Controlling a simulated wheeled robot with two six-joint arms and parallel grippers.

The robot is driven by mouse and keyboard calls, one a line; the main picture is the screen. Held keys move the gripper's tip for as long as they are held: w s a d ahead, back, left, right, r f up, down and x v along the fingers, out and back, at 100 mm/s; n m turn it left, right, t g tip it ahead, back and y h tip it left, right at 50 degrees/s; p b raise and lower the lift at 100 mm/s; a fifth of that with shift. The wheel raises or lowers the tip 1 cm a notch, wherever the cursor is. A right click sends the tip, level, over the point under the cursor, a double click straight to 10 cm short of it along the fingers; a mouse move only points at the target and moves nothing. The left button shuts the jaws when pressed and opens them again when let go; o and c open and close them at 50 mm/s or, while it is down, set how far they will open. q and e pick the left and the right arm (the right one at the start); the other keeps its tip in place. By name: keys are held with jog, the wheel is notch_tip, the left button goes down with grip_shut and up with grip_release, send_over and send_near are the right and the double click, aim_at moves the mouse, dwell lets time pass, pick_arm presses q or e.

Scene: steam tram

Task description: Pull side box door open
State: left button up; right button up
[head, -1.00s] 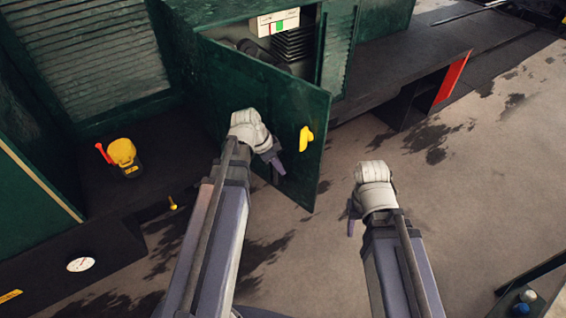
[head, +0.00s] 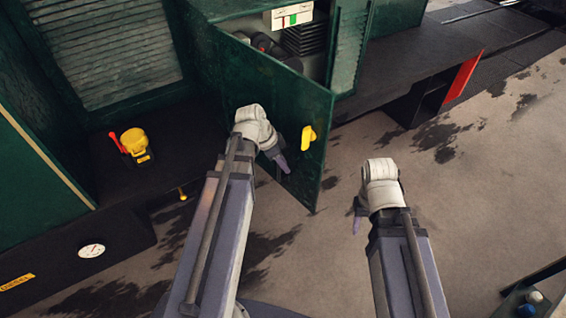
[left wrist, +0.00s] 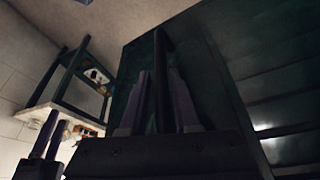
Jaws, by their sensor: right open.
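The dark green side box door (head: 270,110) stands partly open in the head view, with a yellow handle (head: 308,138) on its near face. Dark shelves inside the box (head: 303,40) show behind it. My left gripper (head: 280,160) is low in front of the door face, left of the handle; only part of its fingers shows there. In the left wrist view, its two fingers (left wrist: 160,105) are apart with a dark upright strip between them. I cannot tell whether they press on it. My right gripper (head: 357,212) is open, right of the door and apart from it.
A yellow lamp-like object (head: 135,143) with a red part stands on the dark ledge at left. A white gauge (head: 91,251) is below. A red panel (head: 463,75) is at right. Bare stained floor (head: 440,200) lies right of the door.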

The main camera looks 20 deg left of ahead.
pick_arm(q)
jog(key=p+v, duration=0.7)
jog(key=v, duration=0.1)
jog(key=shift+f, duration=0.1)
dwell(0.4)
dwell(0.4)
